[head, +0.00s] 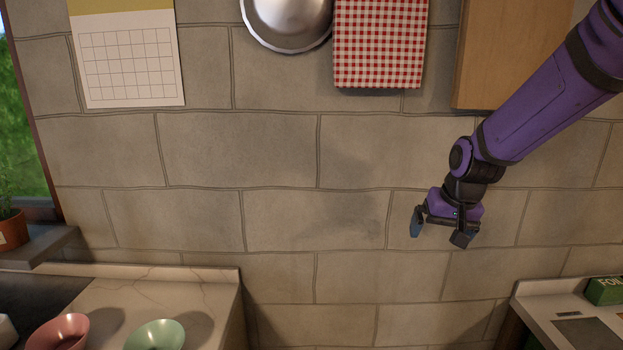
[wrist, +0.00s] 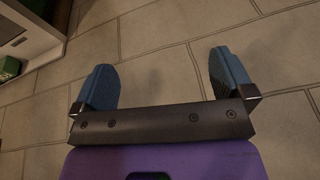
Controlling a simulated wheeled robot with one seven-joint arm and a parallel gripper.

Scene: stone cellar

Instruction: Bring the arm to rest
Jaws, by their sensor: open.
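My gripper (head: 438,238) hangs at the end of my purple arm at the right of the head view, in front of the stone wall. Its fingers point downward. In the wrist view my gripper (wrist: 162,85) shows two blue finger pads wide apart, with only floor tiles between and beyond them. It is open and holds nothing. It touches nothing that I can see.
A marble counter (head: 165,290) at lower left bears a pink bowl (head: 58,333) and a green bowl (head: 155,336). Another counter (head: 545,305) at lower right bears a green box (head: 606,291). A checked cloth (head: 380,45) and a metal pan (head: 288,22) hang above. Between the counters is free room.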

